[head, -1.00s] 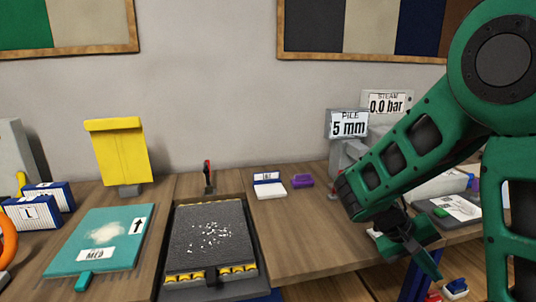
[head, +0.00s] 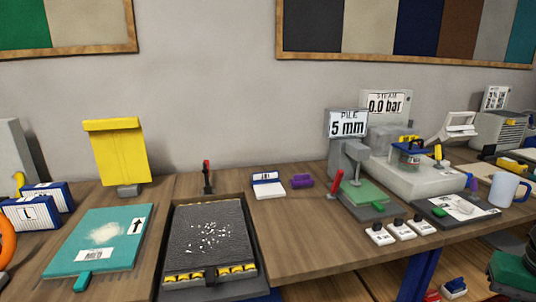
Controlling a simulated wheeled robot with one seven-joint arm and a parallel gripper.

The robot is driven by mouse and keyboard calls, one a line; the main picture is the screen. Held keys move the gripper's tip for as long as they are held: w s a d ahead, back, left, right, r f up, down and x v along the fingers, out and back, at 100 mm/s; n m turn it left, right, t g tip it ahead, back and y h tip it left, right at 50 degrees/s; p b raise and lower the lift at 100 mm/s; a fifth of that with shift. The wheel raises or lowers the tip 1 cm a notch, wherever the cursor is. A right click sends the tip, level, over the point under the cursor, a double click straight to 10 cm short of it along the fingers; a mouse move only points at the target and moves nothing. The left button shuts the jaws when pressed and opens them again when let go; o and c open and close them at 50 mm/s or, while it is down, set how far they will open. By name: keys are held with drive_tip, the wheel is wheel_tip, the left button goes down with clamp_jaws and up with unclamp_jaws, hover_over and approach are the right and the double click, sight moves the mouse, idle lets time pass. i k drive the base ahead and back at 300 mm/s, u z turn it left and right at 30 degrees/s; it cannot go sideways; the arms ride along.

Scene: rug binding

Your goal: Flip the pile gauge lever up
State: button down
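The pile gauge (head: 345,150) stands at the back of the bench, right of centre, its display reading "PILE 5 mm". A green pad on a grey base (head: 365,194) sits under its head. A lever with a red handle (head: 335,184) stands at the gauge's left front, tilted upward to the right; its pivot is small and hard to make out. I cannot make out my gripper's fingers, and nothing of mine touches the gauge.
A steam unit (head: 388,104) reading "0.0 bar" stands behind the gauge. A purple item (head: 301,181) and a white-blue box (head: 268,186) lie left. A mug (head: 507,190) stands right. Bare wood lies before the lever.

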sight(339, 174)
drive_tip(key=u, duration=0.25)
drive_tip(key=i, duration=0.85)
drive_tip(key=u, duration=0.6)
